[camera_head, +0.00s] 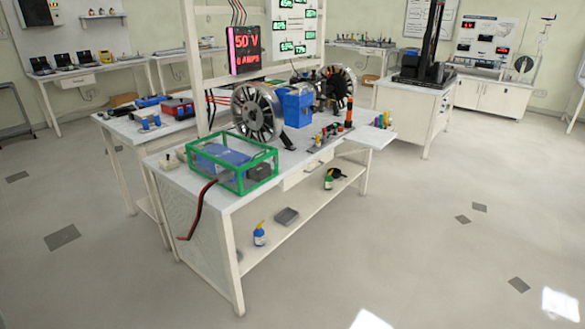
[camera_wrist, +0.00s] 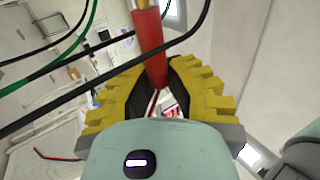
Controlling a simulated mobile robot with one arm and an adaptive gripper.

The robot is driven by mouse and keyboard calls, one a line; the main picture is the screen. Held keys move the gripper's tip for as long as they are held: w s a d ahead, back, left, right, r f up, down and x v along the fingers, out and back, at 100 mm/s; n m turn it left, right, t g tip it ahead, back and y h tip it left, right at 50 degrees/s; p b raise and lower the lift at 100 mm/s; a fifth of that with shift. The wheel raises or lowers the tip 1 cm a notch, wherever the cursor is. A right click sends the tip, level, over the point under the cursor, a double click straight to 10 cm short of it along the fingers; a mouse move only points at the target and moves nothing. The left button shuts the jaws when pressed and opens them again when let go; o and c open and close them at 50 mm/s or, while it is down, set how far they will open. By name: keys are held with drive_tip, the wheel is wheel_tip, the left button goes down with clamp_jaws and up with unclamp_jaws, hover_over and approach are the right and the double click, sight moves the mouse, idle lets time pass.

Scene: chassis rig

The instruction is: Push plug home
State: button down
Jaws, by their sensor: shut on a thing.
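In the wrist view my gripper (camera_wrist: 158,74) has yellow ribbed fingers with black inner pads. They are shut around a red cylindrical plug (camera_wrist: 150,38), which has a yellow piece at its upper end. Thin red and light wires show below it between the fingers. Black cables and a green cable (camera_wrist: 70,48) cross the upper left, and one black cable passes close by the plug. No socket for the plug can be made out in either view. My gripper does not show in the head view.
In the head view a white workbench (camera_head: 178,172) carries a green-framed clear box (camera_head: 230,178), a blue box (camera_head: 296,108) and spoked wheels (camera_head: 257,112). A dark red cable (camera_head: 197,211) hangs over its front edge. A display (camera_head: 246,48) reads 50 V.

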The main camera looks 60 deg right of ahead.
drive_tip(key=shift+w+a+b, duration=0.15)
drive_tip(key=shift+a+b, duration=0.15)
drive_tip(key=shift+a, duration=0.9)
drive_tip(key=shift+w+a+b, duration=0.1)
drive_tip(key=shift+a+b, duration=0.2)
drive_tip(key=shift+a, duration=0.9)
drive_tip(key=shift+w+a+b, duration=0.15)
drive_tip(key=shift+a+b, duration=0.4)
drive_tip(key=shift+a, duration=1)
drive_tip(key=c, duration=1)
unclamp_jaws()
drive_tip(key=shift+o, duration=0.2)
drive_tip(key=shift+y, duration=0.3)
drive_tip(key=v, duration=1.2)
